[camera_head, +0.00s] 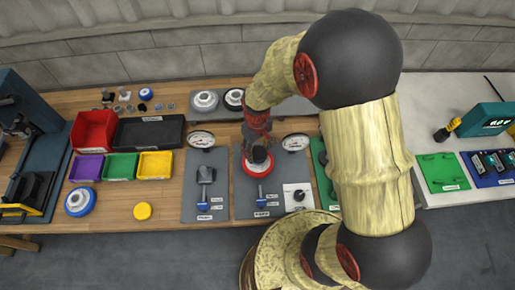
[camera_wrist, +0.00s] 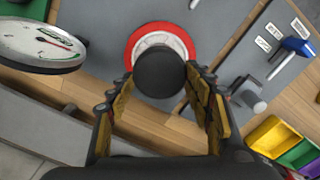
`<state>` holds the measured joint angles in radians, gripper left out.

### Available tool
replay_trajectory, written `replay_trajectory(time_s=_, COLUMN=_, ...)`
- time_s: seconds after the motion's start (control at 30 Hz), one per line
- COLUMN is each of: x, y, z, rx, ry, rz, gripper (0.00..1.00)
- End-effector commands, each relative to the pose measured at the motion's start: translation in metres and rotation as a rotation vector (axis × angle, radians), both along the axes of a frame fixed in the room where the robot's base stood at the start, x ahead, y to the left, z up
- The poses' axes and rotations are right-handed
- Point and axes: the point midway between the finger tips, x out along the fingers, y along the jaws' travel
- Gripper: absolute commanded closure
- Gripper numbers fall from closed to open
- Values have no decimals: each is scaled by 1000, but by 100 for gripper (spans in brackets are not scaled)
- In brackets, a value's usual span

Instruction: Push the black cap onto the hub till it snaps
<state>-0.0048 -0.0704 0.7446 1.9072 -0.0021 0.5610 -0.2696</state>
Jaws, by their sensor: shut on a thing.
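The black cap (camera_wrist: 161,73) is a round dark disc between my gripper's fingertips in the wrist view. My gripper (camera_wrist: 160,82) is shut on it from both sides. The hub (camera_wrist: 145,42) is a white round part with a red outer ring, directly behind the cap in that view. The cap covers part of the hub, and I cannot tell whether they touch. In the head view the hub's red-edged disc (camera_head: 259,167) lies on a grey mat, with my gripper (camera_head: 258,152) right over it. The cap is mostly hidden there.
A dial gauge (camera_wrist: 40,45) stands close to my gripper; another gauge (camera_head: 201,139) is on the left mat. A blue-handled tool (camera_head: 262,206) lies below the hub. Red (camera_head: 93,131), purple, green and yellow bins are at left.

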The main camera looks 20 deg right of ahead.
Motion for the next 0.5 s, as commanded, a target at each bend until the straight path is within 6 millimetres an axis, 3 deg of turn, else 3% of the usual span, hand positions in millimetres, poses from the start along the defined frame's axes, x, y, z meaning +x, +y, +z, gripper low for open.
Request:
replay_trajectory(time_s=0.13, x=0, y=0, z=-14, rx=0, ry=0, rz=0, gripper=68)
replay_trajectory(time_s=0.5, x=0, y=0, z=-14, rx=0, ry=-1, rz=0, gripper=68)
